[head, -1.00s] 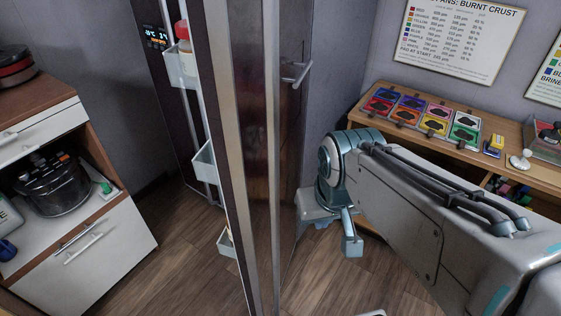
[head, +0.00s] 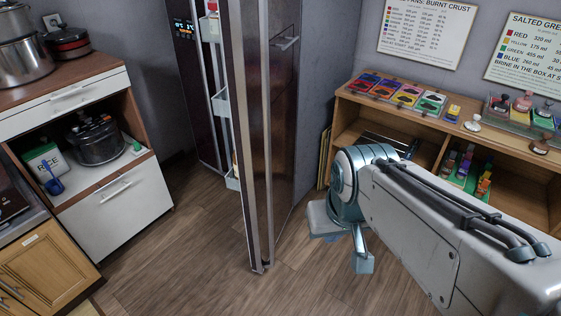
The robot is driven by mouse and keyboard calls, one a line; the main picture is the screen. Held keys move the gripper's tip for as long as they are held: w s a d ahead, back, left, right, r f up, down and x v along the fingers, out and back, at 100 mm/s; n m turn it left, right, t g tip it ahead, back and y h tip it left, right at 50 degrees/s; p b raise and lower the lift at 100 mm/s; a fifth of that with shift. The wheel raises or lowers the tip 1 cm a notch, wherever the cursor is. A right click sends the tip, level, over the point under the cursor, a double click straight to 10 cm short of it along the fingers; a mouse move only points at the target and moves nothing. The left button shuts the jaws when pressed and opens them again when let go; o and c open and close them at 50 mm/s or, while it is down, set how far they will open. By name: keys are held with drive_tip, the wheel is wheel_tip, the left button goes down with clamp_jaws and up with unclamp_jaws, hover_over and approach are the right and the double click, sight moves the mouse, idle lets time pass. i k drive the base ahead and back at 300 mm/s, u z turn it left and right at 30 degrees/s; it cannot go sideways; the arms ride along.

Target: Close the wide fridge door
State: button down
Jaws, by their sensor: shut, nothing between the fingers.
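The wide fridge door (head: 286,130) stands open in the middle of the head view, seen nearly edge-on.
A cabinet with pots (head: 98,140) stands at the left. A wooden shelf unit (head: 345,127) with coloured boxes and bottles stands along the right wall, behind my arm. Wooden floor (head: 190,255) is clear in front of and left of the door.

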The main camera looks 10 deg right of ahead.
sight(265, 134)
drive_tip(key=z, duration=0.3)
drive_tip(key=i, duration=0.85)
drive_tip(key=u, duration=0.05)
